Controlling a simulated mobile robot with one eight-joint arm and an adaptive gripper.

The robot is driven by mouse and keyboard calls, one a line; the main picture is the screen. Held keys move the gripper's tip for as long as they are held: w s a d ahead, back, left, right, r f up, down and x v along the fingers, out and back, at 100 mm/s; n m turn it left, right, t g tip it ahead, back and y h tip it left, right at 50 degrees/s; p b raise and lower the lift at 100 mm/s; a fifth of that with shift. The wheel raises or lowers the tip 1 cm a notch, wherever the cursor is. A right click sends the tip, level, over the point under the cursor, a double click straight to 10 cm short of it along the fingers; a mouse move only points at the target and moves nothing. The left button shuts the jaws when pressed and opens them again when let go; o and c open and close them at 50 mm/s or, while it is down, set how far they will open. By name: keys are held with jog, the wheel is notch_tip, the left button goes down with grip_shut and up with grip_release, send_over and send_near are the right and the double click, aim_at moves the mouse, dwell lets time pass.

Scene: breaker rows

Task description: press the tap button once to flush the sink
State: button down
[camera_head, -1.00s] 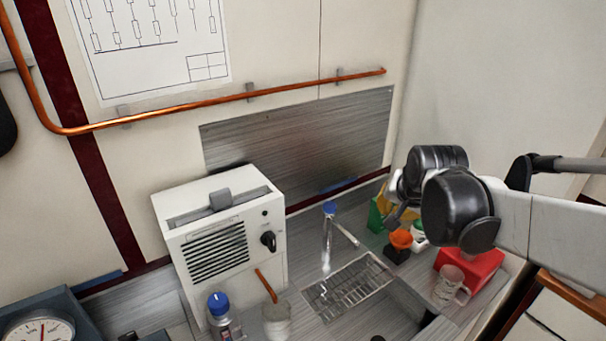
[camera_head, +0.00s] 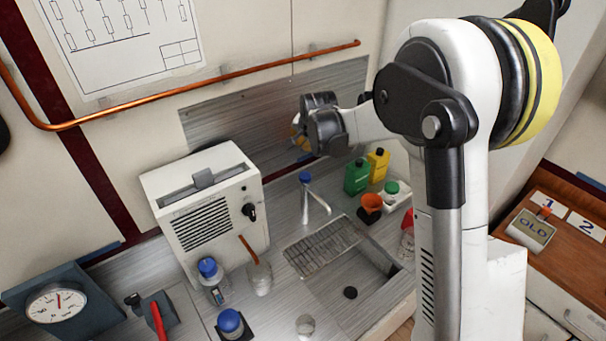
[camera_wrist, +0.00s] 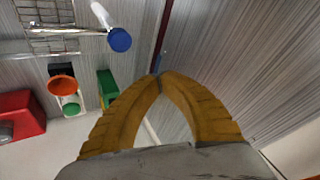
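The tap (camera_head: 317,197) stands behind the sink (camera_head: 345,280), a slim metal spout with a round blue button (camera_head: 305,177) on top. The button also shows in the wrist view (camera_wrist: 120,40), left of and beyond my fingertips. My gripper (camera_wrist: 158,76) has two yellow fingers that meet at their tips, with nothing between them. In the head view my gripper (camera_head: 298,138) is mostly hidden by my wrist. It is near the metal back panel, above the button in the picture and apart from it.
Green (camera_head: 357,176) and yellow (camera_head: 378,165) bottles and an orange funnel (camera_head: 372,202) stand right of the tap. A white heater-like box (camera_head: 205,210) stands left. A blue-capped bottle (camera_head: 212,280) and a beaker (camera_head: 259,278) are in front of it. A copper pipe (camera_head: 220,79) crosses the wall.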

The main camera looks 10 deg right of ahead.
aim_at(303, 173)
jog(key=shift+f, duration=0.1)
notch_tip(303, 173, down, 9)
jog(key=b, duration=0.6)
jog(key=shift+r, duration=0.2)
dwell(1.1)
jog(key=shift+f+b, duration=0.35)
jog(key=shift+f, duration=0.05)
jog(key=shift+f+b, duration=0.8)
jog(key=shift+f, duration=0.15)
dwell(0.8)
jog(key=shift+r, duration=0.15)
jog(key=shift+r+p, duration=0.8)
jog(key=shift+r, duration=0.45)
jog(key=shift+r+p, duration=1.45)
jog(key=shift+r, duration=1.05)
